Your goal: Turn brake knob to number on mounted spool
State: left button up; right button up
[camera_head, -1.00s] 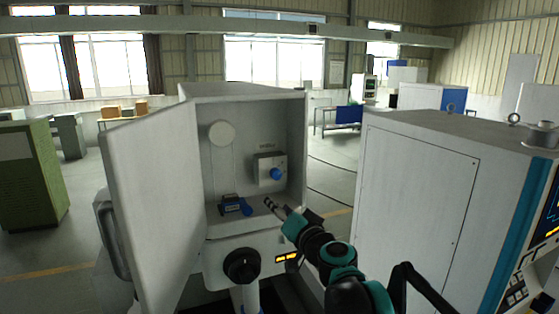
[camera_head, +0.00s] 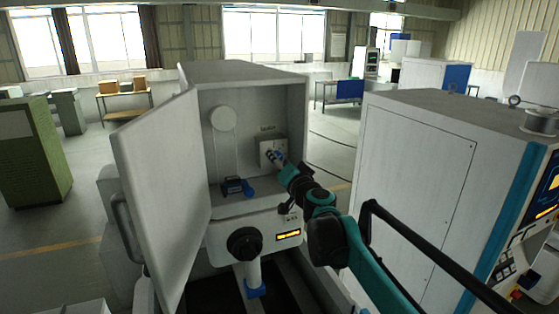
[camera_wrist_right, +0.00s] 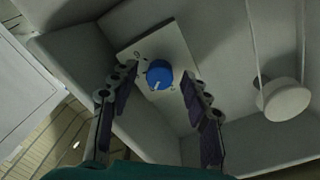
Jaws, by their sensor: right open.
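The blue brake knob (camera_wrist_right: 158,75) sits on a pale plate (camera_wrist_right: 176,45) inside the open cabinet. A white pointer line on the knob faces the bottom of the right wrist view. In the head view my right gripper (camera_head: 275,157) is in front of the knob box (camera_head: 264,145) and mostly hides the knob. A white round spool-like disc (camera_head: 223,118) is mounted on the cabinet's back wall. My left gripper is out of view.
The cabinet door (camera_head: 160,195) stands open to the left. A blue and black device (camera_head: 236,187) sits on the cabinet's ledge below the knob. A black round knob (camera_head: 244,242) is on the lower front. A large white machine (camera_head: 415,190) stands to the right.

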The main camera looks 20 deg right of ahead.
grip_shut()
jog(key=shift+m, duration=0.4)
jog(key=m+b, duration=0.1)
jog(key=m, duration=0.3)
jog(key=shift+m, duration=0.3)
jog(key=shift+m+b, duration=0.3)
jog(key=shift+m, duration=1.8)
jog(key=shift+r, duration=0.1)
grip_release()
